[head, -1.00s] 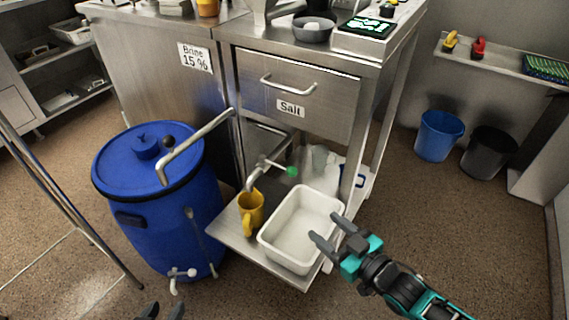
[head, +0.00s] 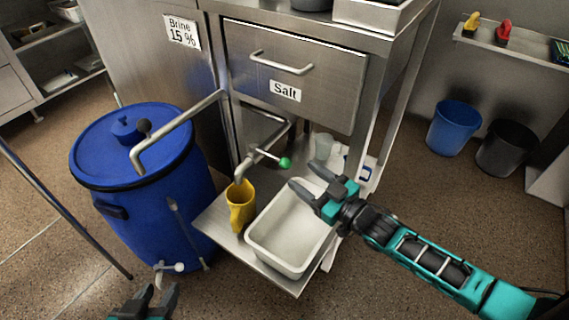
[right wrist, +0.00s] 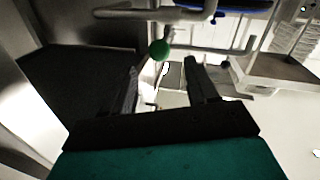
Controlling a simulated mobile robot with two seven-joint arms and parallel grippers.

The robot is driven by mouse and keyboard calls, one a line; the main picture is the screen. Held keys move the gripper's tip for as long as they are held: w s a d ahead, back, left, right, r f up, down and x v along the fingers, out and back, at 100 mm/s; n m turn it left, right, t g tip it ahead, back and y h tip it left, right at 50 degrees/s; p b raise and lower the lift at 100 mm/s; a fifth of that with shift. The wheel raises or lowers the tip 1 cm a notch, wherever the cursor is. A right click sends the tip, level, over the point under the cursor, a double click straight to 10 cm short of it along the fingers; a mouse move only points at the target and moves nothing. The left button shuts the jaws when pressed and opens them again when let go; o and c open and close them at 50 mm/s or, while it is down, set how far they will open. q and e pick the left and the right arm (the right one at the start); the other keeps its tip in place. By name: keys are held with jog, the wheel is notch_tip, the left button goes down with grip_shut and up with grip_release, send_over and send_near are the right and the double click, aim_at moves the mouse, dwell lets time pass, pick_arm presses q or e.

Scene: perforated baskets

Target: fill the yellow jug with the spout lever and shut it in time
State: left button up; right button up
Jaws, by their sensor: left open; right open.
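The yellow jug (head: 240,206) stands on the low steel shelf below the spout (head: 243,170). The spout lever (head: 284,162) has a green ball at its right end. The green ball also shows in the right wrist view (right wrist: 159,49), beyond and between my right fingers, a little left of centre. My right gripper (head: 302,179) is open and empty, over the white tub and to the lower right of the green ball, apart from it. My left gripper (head: 152,294) is open at the bottom edge in the head view, in front of the blue barrel. The jug's inside is hidden, and I see no stream.
A white tub (head: 271,262) stands on the shelf (head: 218,221) right of the jug. The blue barrel (head: 190,215) with a bent pipe (head: 180,122) is at the left. A clear container and a white bottle stand behind the tub. Bins (head: 454,128) are at the right.

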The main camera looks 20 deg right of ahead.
aim_at(290, 166)
jog(key=b+x, duration=0.1)
jog(key=x, duration=0.6)
jog(key=shift+w+a+b, duration=0.1)
jog(key=shift+w+b, duration=0.2)
jog(key=shift+b, duration=0.1)
grip_shut()
